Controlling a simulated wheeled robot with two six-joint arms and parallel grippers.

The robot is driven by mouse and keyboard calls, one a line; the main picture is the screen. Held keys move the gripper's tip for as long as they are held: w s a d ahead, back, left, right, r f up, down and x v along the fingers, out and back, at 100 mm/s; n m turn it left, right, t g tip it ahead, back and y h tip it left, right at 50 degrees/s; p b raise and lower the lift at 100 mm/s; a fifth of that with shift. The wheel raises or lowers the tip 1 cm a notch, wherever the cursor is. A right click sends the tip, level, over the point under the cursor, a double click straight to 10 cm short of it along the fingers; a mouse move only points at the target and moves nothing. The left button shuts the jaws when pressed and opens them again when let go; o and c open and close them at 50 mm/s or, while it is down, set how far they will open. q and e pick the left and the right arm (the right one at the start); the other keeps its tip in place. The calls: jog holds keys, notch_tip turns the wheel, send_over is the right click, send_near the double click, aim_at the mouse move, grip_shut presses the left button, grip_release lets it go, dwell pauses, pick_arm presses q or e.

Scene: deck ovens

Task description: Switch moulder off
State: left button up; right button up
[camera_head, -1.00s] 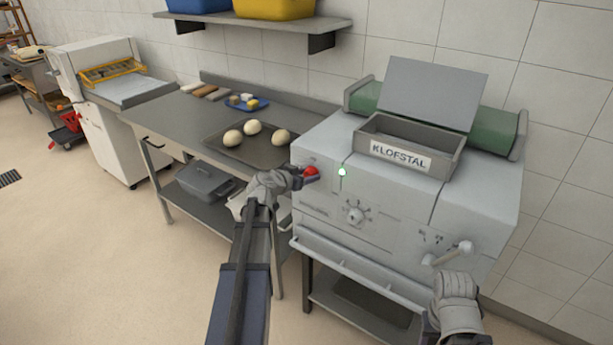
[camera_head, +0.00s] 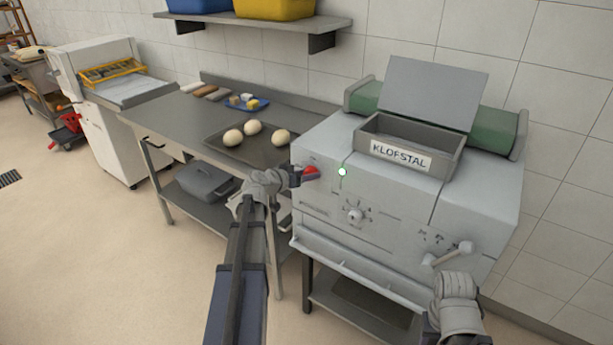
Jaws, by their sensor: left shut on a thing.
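The moulder (camera_head: 315,235) is the pale grey machine labelled KLOFSTAL on the right. A red button (camera_head: 311,171) sits at the upper left of its front, with a small lit greenish-white lamp (camera_head: 342,172) to its right. My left gripper (camera_head: 297,177) is shut on the red button, its jaws hiding part of it. Below are a round dial (camera_head: 355,215) and, at lower right, a lever with a pale knob (camera_head: 465,247). My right gripper (camera_head: 455,285) is just below the lever; its fingers are not clear.
A steel table (camera_head: 165,115) to the left holds a dark tray (camera_head: 262,155) with three dough balls (camera_head: 252,127) and a blue plate (camera_head: 259,107). The moulder's hopper (camera_head: 455,160) stands on top. A wall shelf (camera_head: 330,22) hangs above. Open floor lies at left.

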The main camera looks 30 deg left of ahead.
pick_arm(q)
jog(key=shift+a+f+n, duration=0.1)
jog(key=shift+n, duration=0.2)
grip_shut()
jog(key=n+t+h+b, duration=0.1)
jog(key=n+h+b, duration=0.1)
jog(key=n+b, duration=0.1)
jog(key=n+h+b, duration=0.2)
jog(key=n+b, duration=0.1)
jog(key=n, duration=0.1)
jog(key=n+t+h+b, duration=0.1)
jog(key=n+h+b, duration=0.1)
jog(key=n+b, duration=0.1)
jog(key=shift+w+a+f+n+t, duration=0.1)
jog(key=shift+a+f+n+t, duration=0.25)
jog(key=shift+n, duration=0.25)
jog(key=shift+a, duration=0.1)
jog(key=o, duration=1)
grip_release()
jog(key=shift+r, duration=0.1)
jog(key=shift+c, duration=0.2)
jog(key=shift+o, duration=1.4)
jog(key=shift+w, duration=0.15)
jog(key=shift+s, duration=0.25)
